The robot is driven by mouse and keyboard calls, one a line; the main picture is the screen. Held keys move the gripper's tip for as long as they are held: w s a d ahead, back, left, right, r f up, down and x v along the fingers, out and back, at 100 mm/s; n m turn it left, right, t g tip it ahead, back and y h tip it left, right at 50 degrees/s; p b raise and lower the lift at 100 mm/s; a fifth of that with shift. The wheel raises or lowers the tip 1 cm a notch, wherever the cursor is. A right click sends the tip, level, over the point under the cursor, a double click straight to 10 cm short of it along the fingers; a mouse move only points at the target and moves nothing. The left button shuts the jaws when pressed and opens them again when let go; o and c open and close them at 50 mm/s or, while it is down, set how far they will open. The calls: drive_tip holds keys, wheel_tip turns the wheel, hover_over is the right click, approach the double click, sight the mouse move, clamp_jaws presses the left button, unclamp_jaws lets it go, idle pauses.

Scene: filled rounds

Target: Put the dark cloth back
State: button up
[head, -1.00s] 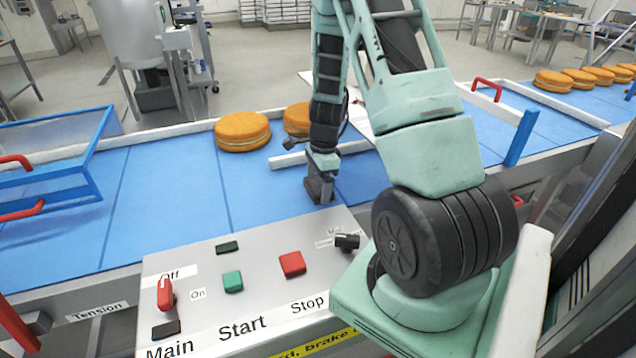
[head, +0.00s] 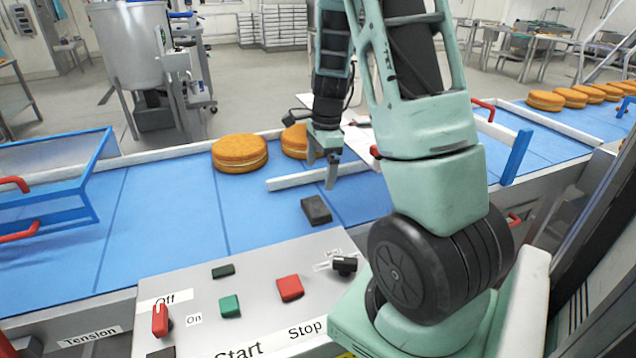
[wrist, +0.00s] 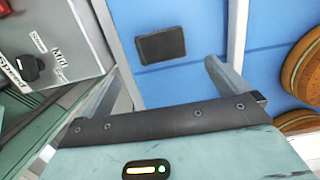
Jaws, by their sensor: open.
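The dark cloth (head: 316,210) is a small dark folded block lying flat on the blue belt, just behind the control panel. It also shows in the wrist view (wrist: 160,45), beyond the fingertips and apart from them. My gripper (head: 322,172) is open and empty, above the belt a little behind the cloth. In the wrist view its two fingers (wrist: 162,75) are spread wide with nothing between them.
The grey control panel (head: 255,265) with knobs and buttons stands at the front. Two round cakes (head: 240,153) lie on the belt (head: 165,215) behind left. A white guide rail (head: 300,180) lies close to my gripper. A blue-framed guard (head: 95,180) stands at left.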

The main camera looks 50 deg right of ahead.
drive_tip(key=a+r+n, duration=0.3)
drive_tip(key=a+n, duration=0.5)
drive_tip(key=a, duration=0.6)
drive_tip(key=a+r+n, duration=0.2)
drive_tip(key=a+n, duration=0.6)
drive_tip(key=a, duration=0.6)
drive_tip(key=s+a+r+n, duration=0.1)
drive_tip(key=s+a+n, duration=1.2)
drive_tip(key=s+n, duration=0.3)
drive_tip(key=shift+s+a+r+g+h, duration=0.2)
drive_tip(key=shift+s+a+g+h, duration=0.1)
drive_tip(key=shift+a+g, duration=0.1)
